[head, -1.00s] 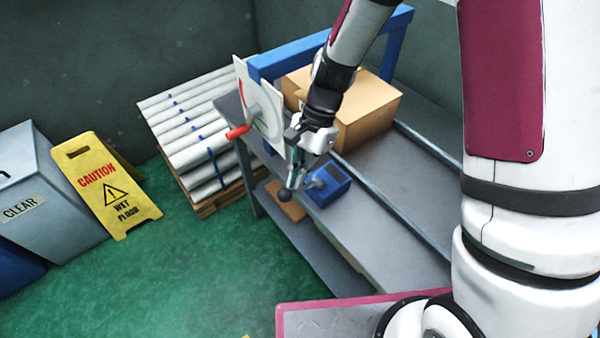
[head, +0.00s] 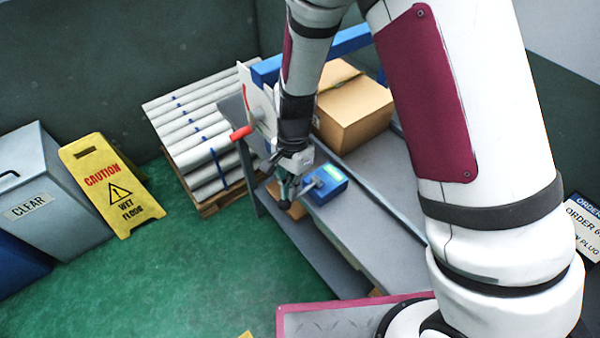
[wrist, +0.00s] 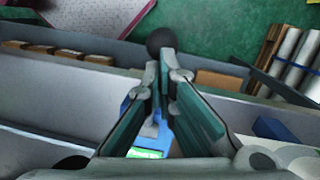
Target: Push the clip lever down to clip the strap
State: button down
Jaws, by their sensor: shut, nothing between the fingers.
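The blue clip device (head: 323,184) sits at the left end of the grey bench, with a green label on top. It also shows in the wrist view (wrist: 150,152), partly behind the fingers. Its grey lever (head: 308,187) sticks out to the left. The lever's black ball knob (wrist: 160,40) shows in the wrist view just beyond my fingertips; I cannot tell whether they touch. My gripper (head: 284,196) is shut and empty, pointing down beside the device. I cannot make out a strap at the device.
A cardboard box (head: 350,110) stands behind on the bench (head: 382,175). A white panel with a red handle (head: 240,132) rises close to the left of my arm. Strapped rolls (head: 195,130) and a yellow caution sign (head: 110,185) stand left. Green floor is clear in front.

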jog(key=shift+a+f, duration=0.1)
jog(key=shift+f, duration=0.2)
jog(key=shift+s, duration=0.1)
dwell(0.3)
